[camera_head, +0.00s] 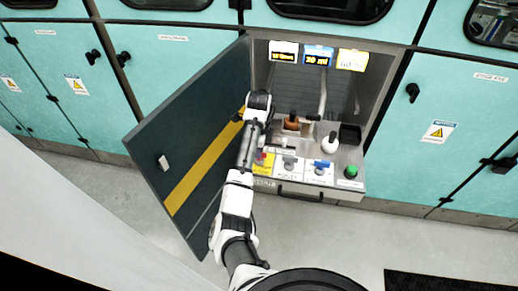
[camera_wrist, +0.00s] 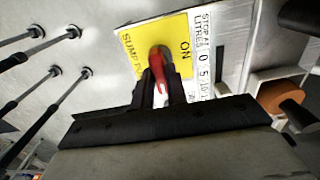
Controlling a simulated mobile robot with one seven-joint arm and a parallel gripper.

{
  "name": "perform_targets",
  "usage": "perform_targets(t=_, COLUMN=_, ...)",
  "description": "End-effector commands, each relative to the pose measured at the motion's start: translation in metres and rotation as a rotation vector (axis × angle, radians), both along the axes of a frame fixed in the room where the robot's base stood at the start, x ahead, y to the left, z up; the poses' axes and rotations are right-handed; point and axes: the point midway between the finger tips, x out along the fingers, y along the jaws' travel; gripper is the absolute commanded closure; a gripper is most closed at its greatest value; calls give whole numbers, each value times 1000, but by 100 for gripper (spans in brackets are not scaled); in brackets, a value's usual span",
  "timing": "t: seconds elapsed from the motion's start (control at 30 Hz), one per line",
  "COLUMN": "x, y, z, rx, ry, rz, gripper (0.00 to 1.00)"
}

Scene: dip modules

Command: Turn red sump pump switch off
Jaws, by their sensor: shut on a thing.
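The red sump pump switch (camera_wrist: 157,68) shows in the wrist view, on a yellow label (camera_wrist: 181,36) that reads "SUMP P…" and "ON". My gripper (camera_wrist: 161,92) has its two dark fingers on either side of the red switch handle and is shut on it. In the head view, my gripper (camera_head: 259,150) reaches down over the left end of the control panel, at the yellow label (camera_head: 264,162). The switch is mostly hidden there by my arm. Which setting the switch points to is hard to tell.
An open dark door (camera_head: 192,142) with a yellow stripe stands close left of my arm. Right of the switch are a blue switch (camera_head: 321,163), a green button (camera_head: 351,171), a white round vessel (camera_head: 329,144) and an orange-brown item (camera_head: 291,123). Lit displays (camera_head: 318,56) hang above.

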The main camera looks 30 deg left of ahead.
Motion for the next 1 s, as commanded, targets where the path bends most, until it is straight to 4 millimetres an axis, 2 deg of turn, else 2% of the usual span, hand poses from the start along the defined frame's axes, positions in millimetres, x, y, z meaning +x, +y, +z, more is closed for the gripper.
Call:
perform_targets(t=0.03, x=1, y=-1, z=1, rx=1, ry=-2, rz=-4, gripper=82)
perform_targets(t=0.17, x=1, y=-1, z=1, rx=1, ry=-2, rz=-3, gripper=65)
perform_targets(t=0.43, x=0, y=0, z=1, rx=0, ry=-1, rz=-1, gripper=64)
perform_targets(t=0.57, x=1, y=0, z=7, rx=2, ry=-4, rz=-1, gripper=64)
perform_targets(t=0.7, x=1, y=0, z=28, rx=3, ry=-4, rz=-3, gripper=64)
perform_targets(t=0.83, x=0, y=2, z=70, rx=6, ry=-2, rz=0, gripper=64)
perform_targets(t=1.0, x=1, y=2, z=97, rx=8, ry=-4, rz=-3, gripper=64)
